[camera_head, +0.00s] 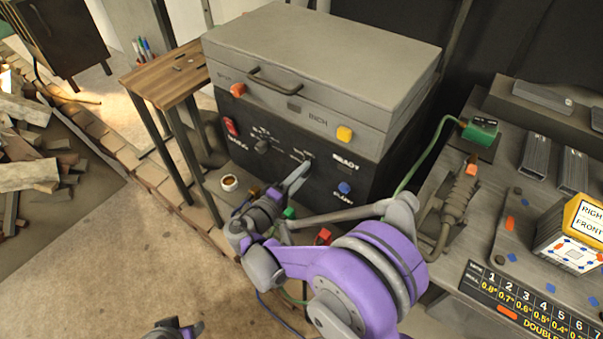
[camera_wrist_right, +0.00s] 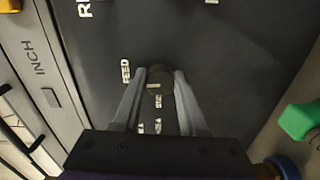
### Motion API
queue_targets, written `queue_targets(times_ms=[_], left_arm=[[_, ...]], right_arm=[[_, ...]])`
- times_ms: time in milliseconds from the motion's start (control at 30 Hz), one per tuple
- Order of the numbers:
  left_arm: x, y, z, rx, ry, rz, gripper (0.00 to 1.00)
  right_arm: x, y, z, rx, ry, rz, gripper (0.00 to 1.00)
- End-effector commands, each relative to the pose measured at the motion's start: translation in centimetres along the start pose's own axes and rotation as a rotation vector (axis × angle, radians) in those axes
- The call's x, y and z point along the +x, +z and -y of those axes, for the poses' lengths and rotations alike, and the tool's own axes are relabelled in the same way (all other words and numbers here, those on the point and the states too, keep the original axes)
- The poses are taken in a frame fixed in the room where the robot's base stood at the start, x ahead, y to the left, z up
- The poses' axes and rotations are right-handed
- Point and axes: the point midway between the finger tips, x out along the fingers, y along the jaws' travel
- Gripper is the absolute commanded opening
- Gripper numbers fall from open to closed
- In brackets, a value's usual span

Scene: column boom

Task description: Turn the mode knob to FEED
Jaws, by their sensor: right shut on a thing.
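The mode knob (camera_wrist_right: 158,74) is a dark round knob on the black front panel (camera_wrist_right: 240,60). A pale mark shows on it, and white FEED lettering stands beside it in the wrist view, with smaller lettering partly hidden between the fingers. My right gripper (camera_wrist_right: 157,82) has one grey finger on each side of the knob and is shut on it. In the head view my right gripper (camera_head: 305,168) reaches the panel and mostly hides this knob. Part of my left gripper (camera_head: 175,329) shows at the bottom edge; its jaws cannot be made out.
The panel also carries a red switch (camera_head: 231,126), another dark knob (camera_head: 262,146) and a blue button (camera_head: 345,188). Above is a grey lid with a handle (camera_head: 284,83). A cup (camera_head: 229,183) stands on the ledge. A cluttered bench (camera_head: 475,235) is at right, a wooden table (camera_head: 165,75) at left.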

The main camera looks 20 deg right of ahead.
Motion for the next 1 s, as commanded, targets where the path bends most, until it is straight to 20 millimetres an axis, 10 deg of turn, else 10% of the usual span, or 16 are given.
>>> queue_targets(times_ms=[767, 800, 1000], left_arm=[[-0.22, -0.07, 0.00, 0.000, 0.000, -0.001, 0.50], [-0.22, -0.07, 0.00, 0.000, 0.000, -0.001, 0.50], [-0.22, -0.07, 0.00, 0.000, 0.000, -0.001, 0.50]], right_arm=[[0.00, 0.01, 0.06, 0.105, -0.002, -0.003, 0.00], [0.00, 0.01, 0.07, 0.105, -0.002, -0.003, 0.45], [0.00, 0.01, 0.04, 0.104, -0.001, -0.003, 0.72]])
